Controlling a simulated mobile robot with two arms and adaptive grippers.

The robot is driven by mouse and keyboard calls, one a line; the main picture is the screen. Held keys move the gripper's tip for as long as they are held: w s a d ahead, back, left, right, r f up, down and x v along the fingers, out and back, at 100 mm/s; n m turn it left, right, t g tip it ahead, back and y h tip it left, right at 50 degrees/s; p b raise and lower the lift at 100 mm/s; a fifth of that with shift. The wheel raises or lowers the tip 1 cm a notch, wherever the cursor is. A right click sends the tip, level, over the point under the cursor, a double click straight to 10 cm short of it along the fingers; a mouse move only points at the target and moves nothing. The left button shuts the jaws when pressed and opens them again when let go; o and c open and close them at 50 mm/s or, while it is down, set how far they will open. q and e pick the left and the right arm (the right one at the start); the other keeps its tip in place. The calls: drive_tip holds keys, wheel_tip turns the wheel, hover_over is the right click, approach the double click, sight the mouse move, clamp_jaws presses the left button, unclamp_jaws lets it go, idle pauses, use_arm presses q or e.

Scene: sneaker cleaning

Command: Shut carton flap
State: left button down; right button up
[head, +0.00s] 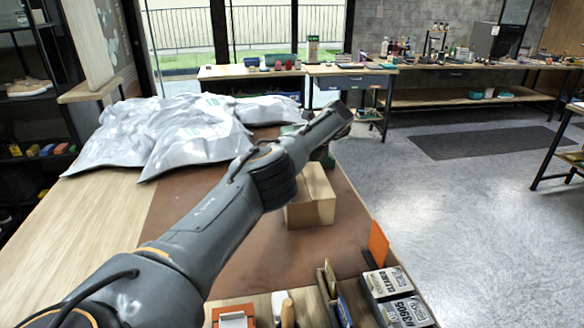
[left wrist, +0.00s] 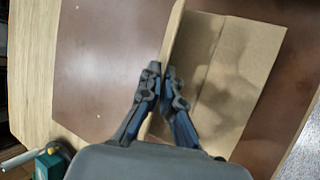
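The brown cardboard carton (head: 312,197) stands on the brown mat of the workbench in the head view, partly behind my left arm. In the left wrist view the carton (left wrist: 235,70) fills the upper right, with faint shadows on its panels. A narrow upright carton flap (left wrist: 173,35) runs along its left side, down between the fingers of my left gripper (left wrist: 161,75). The fingers are close together, one on each side of the flap, and appear shut on it. In the head view my arm hides much of the carton's top. My right gripper is not in view.
Crumpled silver-grey bags (head: 165,130) cover the back left of the bench. An orange card (head: 379,243), stacked boxes (head: 398,295) and tools (head: 330,285) stand at the front right edge. The brown mat (head: 250,255) is bare in front of the carton.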

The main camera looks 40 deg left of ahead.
use_arm(q)
drive_tip(key=c, duration=2)
unclamp_jaws()
drive_tip(key=o, duration=0.4)
drive_tip(key=shift+o, duration=0.2)
drive_tip(key=v, duration=1.2)
